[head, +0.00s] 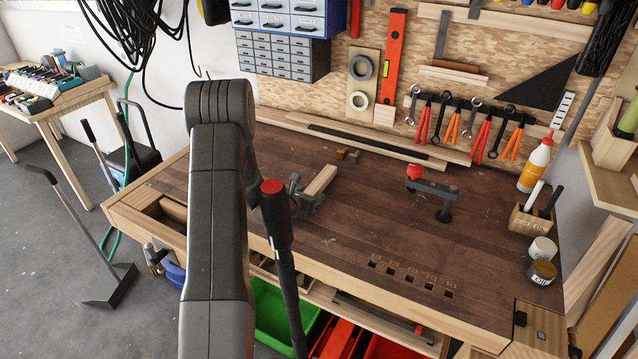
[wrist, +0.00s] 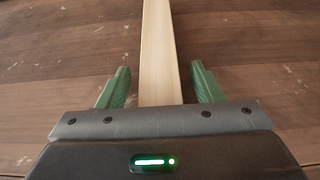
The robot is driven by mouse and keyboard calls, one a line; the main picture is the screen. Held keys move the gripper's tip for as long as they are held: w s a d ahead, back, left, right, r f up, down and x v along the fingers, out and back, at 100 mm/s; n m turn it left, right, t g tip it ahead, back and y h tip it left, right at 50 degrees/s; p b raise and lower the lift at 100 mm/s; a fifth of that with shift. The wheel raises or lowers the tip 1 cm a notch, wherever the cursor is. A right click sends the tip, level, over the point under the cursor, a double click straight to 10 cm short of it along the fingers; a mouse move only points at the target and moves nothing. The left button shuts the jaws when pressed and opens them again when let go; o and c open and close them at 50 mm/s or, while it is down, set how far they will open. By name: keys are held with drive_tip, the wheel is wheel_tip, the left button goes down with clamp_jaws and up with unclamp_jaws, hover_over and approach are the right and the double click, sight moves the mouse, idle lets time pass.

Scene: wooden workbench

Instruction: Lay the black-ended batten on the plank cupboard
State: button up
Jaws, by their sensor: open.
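A pale wooden batten (head: 322,179) lies on the dark bench top, left of centre in the head view. In the wrist view the batten (wrist: 160,40) runs straight away from me between my fingers, with its far end out of frame. My gripper (wrist: 160,80) is open, one green finger on each side of the batten, with a gap on both sides. In the head view my gripper (head: 308,192) is low over the bench at the batten's near end, partly hidden by my arm. I cannot make out the plank cupboard.
A clamp with a red knob (head: 432,189) stands right of the batten. A glue bottle (head: 535,165), a pen holder (head: 533,218) and tins (head: 541,272) stand at the right. The bench centre is clear.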

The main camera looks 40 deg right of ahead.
drive_tip(key=c, duration=1.2)
wheel_tip(320, 180, up, 9)
drive_tip(key=shift+f+b, duration=0.15)
drive_tip(key=shift+b, duration=0.6)
drive_tip(key=shift+a+r, duration=0.1)
drive_tip(key=shift+r, duration=0.65)
